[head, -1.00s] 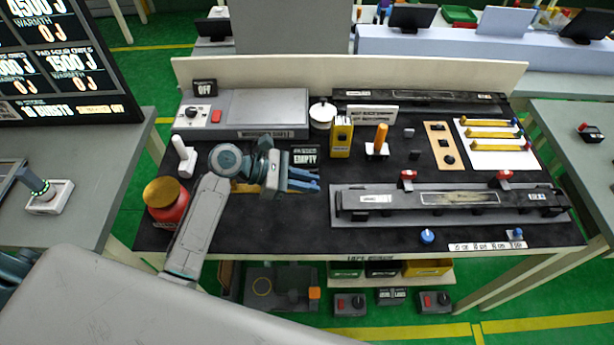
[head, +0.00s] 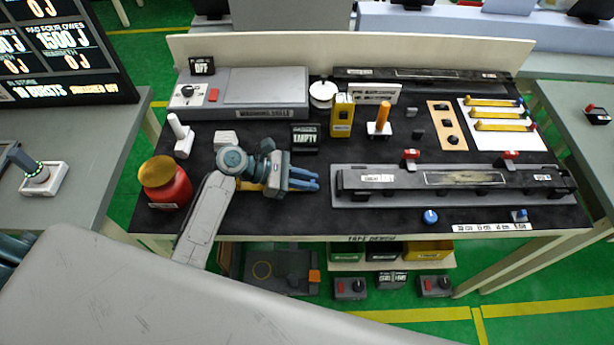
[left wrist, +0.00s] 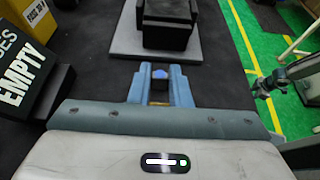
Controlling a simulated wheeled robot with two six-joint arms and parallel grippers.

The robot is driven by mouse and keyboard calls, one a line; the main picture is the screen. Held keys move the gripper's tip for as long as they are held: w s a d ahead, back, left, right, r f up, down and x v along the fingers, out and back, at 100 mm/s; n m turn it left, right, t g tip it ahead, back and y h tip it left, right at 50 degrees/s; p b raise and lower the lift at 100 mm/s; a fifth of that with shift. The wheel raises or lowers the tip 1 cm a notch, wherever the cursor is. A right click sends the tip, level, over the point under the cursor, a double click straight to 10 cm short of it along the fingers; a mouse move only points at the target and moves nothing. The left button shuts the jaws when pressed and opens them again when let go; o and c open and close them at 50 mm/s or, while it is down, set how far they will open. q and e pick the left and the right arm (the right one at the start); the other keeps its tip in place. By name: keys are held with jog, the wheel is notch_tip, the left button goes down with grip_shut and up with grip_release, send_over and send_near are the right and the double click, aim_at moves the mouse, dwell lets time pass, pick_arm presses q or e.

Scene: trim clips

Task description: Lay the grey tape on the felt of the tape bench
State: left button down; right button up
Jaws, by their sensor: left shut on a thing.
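My left gripper (head: 312,180) is closed low over the dark felt (head: 350,222) of the tape bench, left of the long black fixture. A thin yellow strip (head: 243,186), which I take for the grey tape, shows below the gripper; the fingers hide most of it, and I cannot make out a grey part. In the left wrist view the fingers (left wrist: 155,86) point at the fixture's end, with a small blue bit between them. I cannot tell whether the strip touches the felt. A dark arm end, probably my right gripper (left wrist: 265,88), shows over the floor.
The fixture (head: 350,202) with red clamps lies to the right. A block marked EMPTY (head: 305,138) and a yellow case (head: 341,116) stand behind my gripper. A red jar (head: 168,187) is at left. A white card (head: 520,139) holds several yellow strips.

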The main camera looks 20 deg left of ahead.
jog(key=shift+a, duration=0.1)
dwell(0.3)
pick_arm(q)
jog(key=c, duration=1.3)
grip_release()
pick_arm(e)
jog(key=shift+a, duration=0.25)
pick_arm(q)
jog(key=shift+s+a+r+p, duration=0.1)
jog(key=shift+a+r+p, duration=0.1)
jog(key=shift+p, duration=0.1)
jog(key=p+v, duration=0.6)
jog(key=v, duration=0.3)
jog(key=shift+s+a, duration=0.1)
jog(key=shift+a, duration=0.05)
jog(key=shift+s+a+p, duration=0.1)
jog(key=shift+a+p, duration=0.2)
jog(key=shift+a, duration=0.15)
pick_arm(e)
notch_tip(320, 180, up, 7)
jog(key=shift+d, duration=0.3)
jog(key=shift+a, duration=0.25)
